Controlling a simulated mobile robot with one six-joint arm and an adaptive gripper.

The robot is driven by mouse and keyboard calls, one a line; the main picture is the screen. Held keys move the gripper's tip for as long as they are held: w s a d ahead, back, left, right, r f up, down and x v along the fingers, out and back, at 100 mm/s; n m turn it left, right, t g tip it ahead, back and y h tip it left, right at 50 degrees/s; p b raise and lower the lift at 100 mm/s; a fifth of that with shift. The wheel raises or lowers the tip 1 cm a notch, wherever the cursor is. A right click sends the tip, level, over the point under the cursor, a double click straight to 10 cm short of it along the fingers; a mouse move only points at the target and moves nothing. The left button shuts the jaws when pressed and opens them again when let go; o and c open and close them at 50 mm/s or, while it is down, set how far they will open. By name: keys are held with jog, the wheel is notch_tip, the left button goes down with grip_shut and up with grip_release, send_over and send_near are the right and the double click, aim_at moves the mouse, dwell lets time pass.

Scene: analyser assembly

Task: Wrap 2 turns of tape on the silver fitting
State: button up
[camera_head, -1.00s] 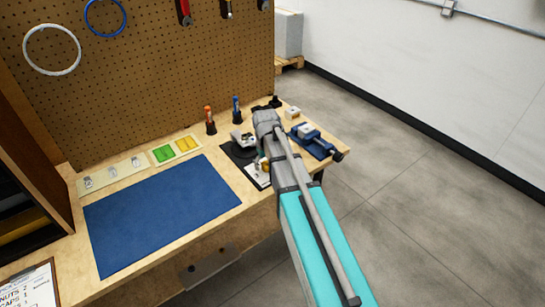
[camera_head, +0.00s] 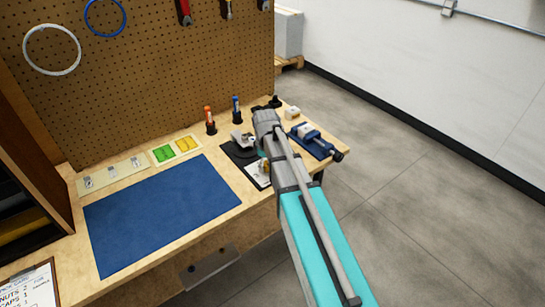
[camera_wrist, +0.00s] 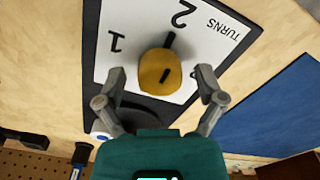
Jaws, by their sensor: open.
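In the wrist view a round brass-yellow knob (camera_wrist: 160,73) with a black pointer mark stands on a white card (camera_wrist: 118,66) printed "TURNS", with "1" and "2" readable. My gripper (camera_wrist: 161,82) is open, one finger on each side of the knob with gaps between. It holds nothing. In the head view my arm largely hides this spot; the card (camera_head: 255,172) shows partly beside it. A silver-grey piece (camera_head: 242,140) sits on the black base at the back; I cannot tell whether it is the silver fitting. No tape is clearly seen.
A blue vise (camera_head: 318,145) and a small white block (camera_head: 292,113) stand right of my arm. Red (camera_head: 209,120) and blue (camera_head: 236,109) upright tools stand behind. A blue mat (camera_head: 160,215) lies left, with green (camera_head: 163,153) and yellow pieces behind. The mat is clear.

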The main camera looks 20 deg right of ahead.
aim_at(266, 163)
jog(key=n, duration=0.8)
notch_tip(266, 163, up, 14)
jog(key=p, duration=1.4)
jog(key=s+f+m+b, duration=0.1)
jog(key=s+m, duration=0.8)
jog(key=m, duration=0.1)
jog(key=shift+s+a+f+m+b, duration=0.2)
jog(key=shift+s+f+m+b, duration=0.1)
jog(key=shift+s+f+b, duration=0.1)
dwell(0.5)
dwell(0.4)
jog(key=s+m, duration=0.6)
jog(key=m, duration=0.1)
